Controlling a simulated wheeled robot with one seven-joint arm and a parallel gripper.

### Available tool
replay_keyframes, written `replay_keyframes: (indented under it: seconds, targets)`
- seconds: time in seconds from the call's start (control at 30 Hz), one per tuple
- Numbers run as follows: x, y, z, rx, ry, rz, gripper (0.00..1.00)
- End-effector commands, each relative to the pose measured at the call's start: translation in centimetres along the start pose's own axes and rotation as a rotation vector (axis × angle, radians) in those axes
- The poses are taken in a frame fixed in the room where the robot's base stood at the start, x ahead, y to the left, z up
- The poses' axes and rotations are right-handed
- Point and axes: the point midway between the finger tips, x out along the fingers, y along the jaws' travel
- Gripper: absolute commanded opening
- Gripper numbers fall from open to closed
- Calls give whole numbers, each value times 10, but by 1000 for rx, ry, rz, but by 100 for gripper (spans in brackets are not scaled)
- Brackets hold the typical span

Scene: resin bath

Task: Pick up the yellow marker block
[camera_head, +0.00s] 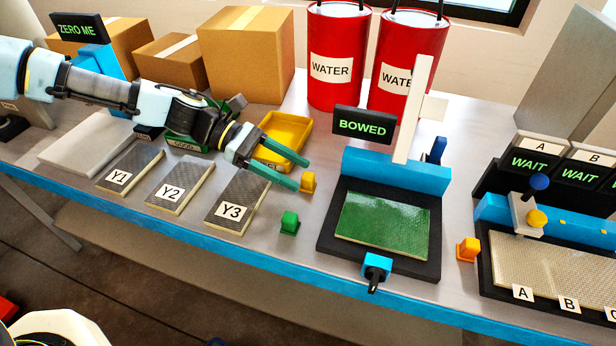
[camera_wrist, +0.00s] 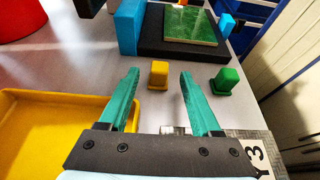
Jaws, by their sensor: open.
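The yellow marker block (camera_head: 309,184) stands on the grey table, left of the bowed-panel station and behind the green block (camera_head: 289,222). In the wrist view the yellow block (camera_wrist: 159,74) shows in the gap between my fingertips, apart from both fingers. My gripper (camera_head: 302,175) is open and empty, with its green fingers pointing at the block from the left. In the wrist view the gripper (camera_wrist: 160,73) has its fingers spread wide. The green block (camera_wrist: 224,80) lies outside the right finger. The exact height of the fingertips over the table is hard to tell.
A yellow tray (camera_head: 291,129) lies beside my gripper. The Y3 plate (camera_head: 243,193) lies below it. The BOWED station (camera_head: 330,240) with a green panel stands right of the block. An orange block (camera_head: 467,249) is farther right. Red water drums (camera_head: 336,90) stand behind.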

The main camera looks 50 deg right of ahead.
Motion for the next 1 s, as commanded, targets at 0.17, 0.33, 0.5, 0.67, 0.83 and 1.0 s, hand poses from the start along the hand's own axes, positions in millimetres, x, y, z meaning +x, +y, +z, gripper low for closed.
replay_keyframes:
  seconds: [0.17, 0.33, 0.5, 0.67, 0.83, 1.0]
  targets:
    - [26, 0, 4, 0, -2, -4, 65]
    - [34, 1, 2, 0, 0, -1, 65]
    - [34, 1, 2, 0, 1, -1, 65]
    - [34, 1, 2, 0, 1, -1, 47]
    - [34, 1, 2, 0, 1, -1, 28]
    - [34, 1, 2, 0, 1, -1, 9]
